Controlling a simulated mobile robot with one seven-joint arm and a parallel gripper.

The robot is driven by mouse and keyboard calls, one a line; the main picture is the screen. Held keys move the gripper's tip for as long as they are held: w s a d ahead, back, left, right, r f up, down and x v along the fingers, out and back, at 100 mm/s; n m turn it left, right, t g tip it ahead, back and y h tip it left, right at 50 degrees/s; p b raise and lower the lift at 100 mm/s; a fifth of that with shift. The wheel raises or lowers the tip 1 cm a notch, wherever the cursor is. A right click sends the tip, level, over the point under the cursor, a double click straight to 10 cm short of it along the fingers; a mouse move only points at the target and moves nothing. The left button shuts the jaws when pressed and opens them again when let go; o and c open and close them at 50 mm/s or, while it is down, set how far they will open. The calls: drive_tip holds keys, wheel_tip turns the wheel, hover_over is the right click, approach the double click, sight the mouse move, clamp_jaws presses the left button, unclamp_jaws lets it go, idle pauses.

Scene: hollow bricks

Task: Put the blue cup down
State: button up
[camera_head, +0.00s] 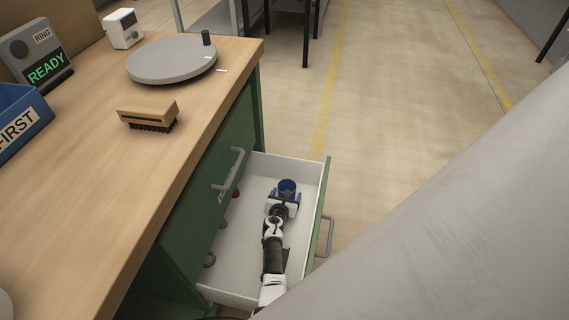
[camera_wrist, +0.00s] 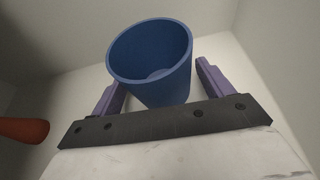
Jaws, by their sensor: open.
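The blue cup (camera_head: 288,187) is inside the open white drawer (camera_head: 312,172), near its far end. In the wrist view the blue cup (camera_wrist: 158,62) shows its open mouth and looks empty. My gripper (camera_head: 286,196) reaches down into the drawer at the cup. In the wrist view my gripper (camera_wrist: 158,85) is open, with one purple finger on each side of the cup and a visible gap on the right. Whether the left finger touches the cup I cannot tell. The cup's base is partly hidden behind the gripper's dark bar.
A red-brown object (camera_wrist: 24,130) lies left of my gripper in the drawer. Drawer walls stand close around. On the wooden bench are a brush (camera_head: 149,117), a grey turntable (camera_head: 171,61), a blue bin (camera_head: 20,118) and a READY sign (camera_head: 40,58).

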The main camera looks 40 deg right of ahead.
drive_tip(key=shift+s+a+r+p, duration=0.1)
drive_tip(key=shift+a+r+p, duration=0.05)
drive_tip(key=shift+r+p, duration=0.2)
drive_tip(key=p+v, duration=0.5)
drive_tip(key=v, duration=0.6)
drive_tip(key=shift+s+a, duration=0.25)
